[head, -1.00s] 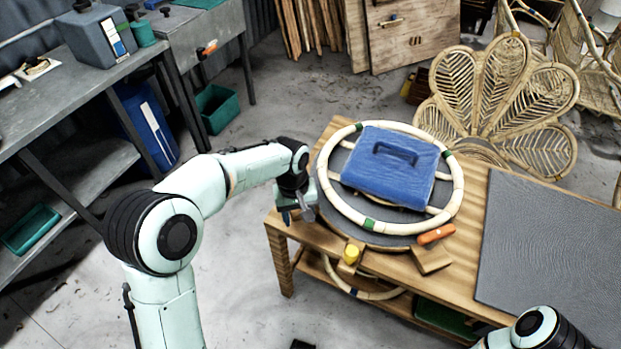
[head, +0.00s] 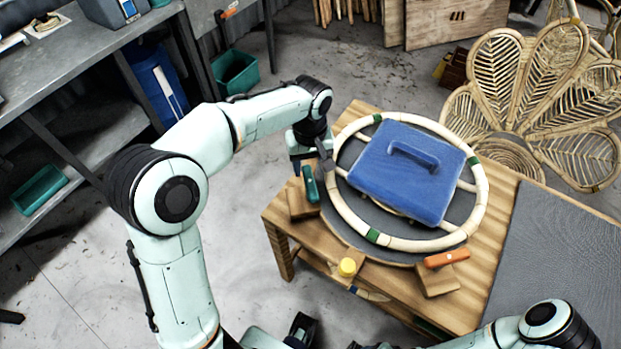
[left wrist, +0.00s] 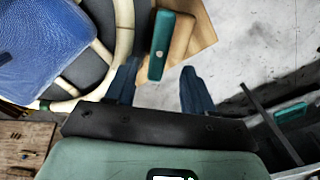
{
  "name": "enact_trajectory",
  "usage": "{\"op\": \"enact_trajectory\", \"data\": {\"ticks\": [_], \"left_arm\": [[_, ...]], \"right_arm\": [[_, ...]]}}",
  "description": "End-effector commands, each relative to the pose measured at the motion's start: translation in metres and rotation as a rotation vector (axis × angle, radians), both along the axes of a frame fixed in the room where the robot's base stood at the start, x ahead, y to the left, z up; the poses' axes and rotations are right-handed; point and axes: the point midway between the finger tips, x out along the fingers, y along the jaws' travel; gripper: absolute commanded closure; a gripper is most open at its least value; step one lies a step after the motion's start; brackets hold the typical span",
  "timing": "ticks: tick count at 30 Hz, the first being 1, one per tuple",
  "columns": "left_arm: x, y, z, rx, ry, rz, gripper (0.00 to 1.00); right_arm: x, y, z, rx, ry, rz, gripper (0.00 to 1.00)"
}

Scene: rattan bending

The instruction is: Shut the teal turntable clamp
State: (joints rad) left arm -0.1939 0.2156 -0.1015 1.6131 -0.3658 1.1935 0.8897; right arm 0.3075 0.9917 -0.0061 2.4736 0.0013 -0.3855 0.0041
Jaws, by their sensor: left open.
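The teal clamp (head: 311,186) sits on a wooden block (head: 300,205) at the turntable's left edge in the head view. Its long teal handle also shows in the left wrist view (left wrist: 160,45). My left gripper (head: 308,163) is open and empty at the handle's far end. In the left wrist view the handle's near end appears between the open fingertips (left wrist: 160,66); I cannot tell whether they touch it. The dark turntable (head: 352,152) carries a pale rattan ring (head: 345,212). My right arm shows at the lower right, but its gripper is not visible.
A blue handled block (head: 405,180) lies over the ring. A grey mat (head: 560,260) covers the table's right side. Open floor lies left of the table.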

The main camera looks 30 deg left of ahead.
Motion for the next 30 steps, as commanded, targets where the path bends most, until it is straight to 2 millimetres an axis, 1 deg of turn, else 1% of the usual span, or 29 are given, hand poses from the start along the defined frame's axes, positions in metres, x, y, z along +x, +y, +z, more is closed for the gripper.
{"op": "enact_trajectory", "data": {"ticks": [1,3,6,9,15,22,23,24,26,27,28,30], "left_arm": [[-0.001,0.000,-0.013,0.001,0.006,0.000,0.47],[-0.001,0.001,-0.027,0.001,0.005,0.001,0.47],[-0.001,0.001,-0.043,0.001,0.003,0.000,0.47],[0.000,0.000,-0.055,0.001,0.002,0.000,0.47],[0.000,0.000,-0.065,0.000,0.000,0.000,0.47],[0.000,0.000,-0.065,0.000,0.000,0.000,0.47],[0.000,0.000,-0.065,0.000,0.000,0.000,0.50],[0.000,0.000,-0.065,0.000,0.000,0.000,0.63],[0.000,0.000,-0.065,0.000,0.000,0.000,0.83],[0.000,0.000,-0.065,0.000,0.000,0.000,0.96],[0.000,0.000,-0.065,0.000,0.000,0.000,1.00],[0.000,0.000,-0.065,-0.001,-0.001,0.000,1.00]], "right_arm": [[-0.001,0.000,-0.003,0.000,0.001,0.000,0.39],[-0.001,0.000,-0.005,-0.001,0.001,0.000,0.39],[-0.002,0.000,-0.007,0.000,0.002,0.000,0.39],[-0.002,0.000,-0.008,0.000,0.002,0.000,0.39],[-0.003,0.000,-0.008,0.000,0.002,0.000,0.39],[-0.003,0.000,-0.008,0.000,0.002,0.000,0.39],[-0.003,0.000,-0.008,0.000,0.002,0.000,0.39],[-0.003,0.000,-0.008,0.000,0.002,0.000,0.39],[-0.003,0.000,-0.008,0.000,0.002,0.000,0.39],[-0.003,0.000,-0.008,0.000,0.002,0.000,0.39],[-0.003,0.000,-0.008,0.000,0.002,0.000,0.39],[-0.003,0.000,-0.008,0.000,0.002,0.000,0.39]]}}
